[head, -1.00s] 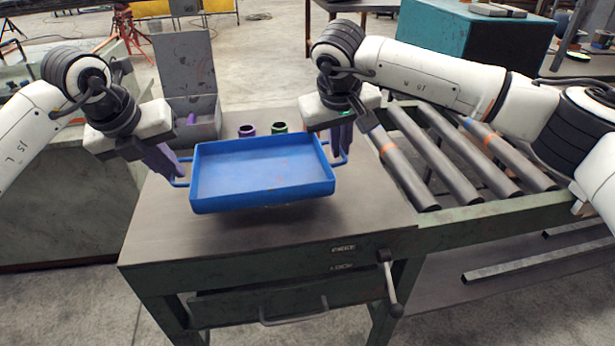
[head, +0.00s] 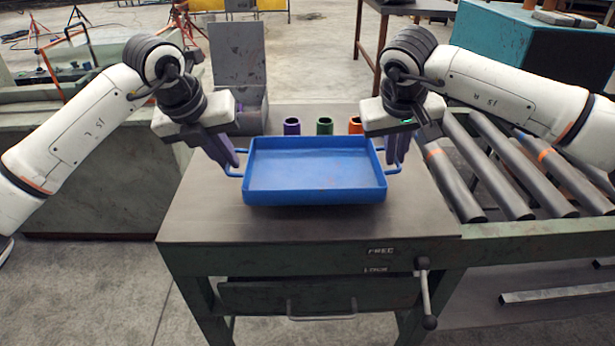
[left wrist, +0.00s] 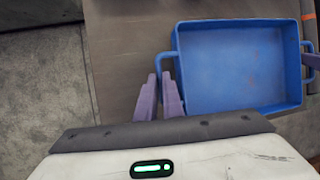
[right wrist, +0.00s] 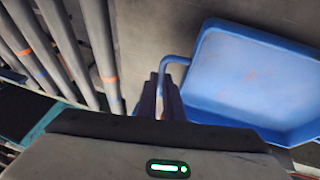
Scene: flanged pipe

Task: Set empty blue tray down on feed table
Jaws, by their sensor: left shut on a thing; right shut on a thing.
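The empty blue tray (head: 315,170) is level over the middle of the feed table (head: 215,215), toward its front. I cannot tell whether its bottom touches the table top. My left gripper (head: 234,163) is shut on the tray's left handle. My right gripper (head: 393,160) is shut on the right handle. In the left wrist view the tray (left wrist: 235,65) lies right of the purple fingers (left wrist: 160,92). In the right wrist view the tray (right wrist: 250,80) also lies right of the fingers (right wrist: 165,92), and its bare floor shows.
A purple ring (head: 292,126), a green ring (head: 324,125) and an orange ring (head: 355,124) stand behind the tray. A grey box with its lid open (head: 240,60) stands at the back left. Rollers (head: 500,175) run off to the right. The table's front strip is clear.

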